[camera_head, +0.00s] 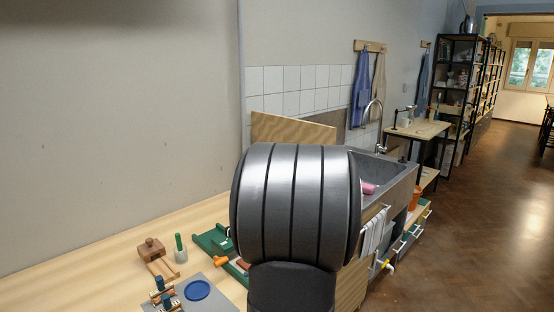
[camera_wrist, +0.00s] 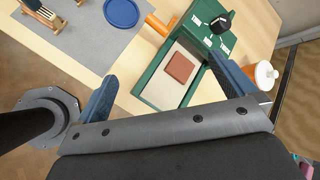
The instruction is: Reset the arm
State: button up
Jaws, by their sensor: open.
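My gripper (camera_wrist: 163,68) shows in the wrist view with its two blue fingers spread wide and nothing between them. It is above the workbench (camera_wrist: 130,72), over the near side of a green tray (camera_wrist: 151,85) that holds a square brown block (camera_wrist: 180,68). The fingers look apart from the block; their height above it is hard to tell. In the head view my own arm fills the middle and hides the gripper and part of the bench.
A blue disc (camera_wrist: 121,12) lies on a grey mat (camera_wrist: 85,42), with an orange-handled tool (camera_wrist: 158,25) nearby. A white and orange container (camera_wrist: 262,75) stands right of the tray.

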jog(key=w+a+f+n+h, duration=0.1)
jog(key=w+a+n, duration=0.2)
jog(key=w+n, duration=0.2)
jog(key=w+a+f+n+h, duration=0.1)
jog(key=w+a+n+h, duration=0.1)
jog(key=w+n, duration=0.4)
jog(key=w+a+f+n+g+h, duration=0.1)
jog(key=w+a+n, duration=0.3)
jog(key=n, duration=0.7)
jog(key=shift+w+a+f+h, duration=0.1)
jog(key=shift+w+f+h, duration=0.1)
jog(key=shift+w+h, duration=0.25)
jog(key=shift+w+a+f+h, duration=0.1)
jog(key=shift+w+f+h, duration=0.15)
jog(key=shift+w, duration=0.4)
jog(key=shift+m, duration=0.3)
jog(key=shift+m+h, duration=0.7)
jog(key=shift+m, duration=0.6)
jog(key=shift+c, duration=0.4)
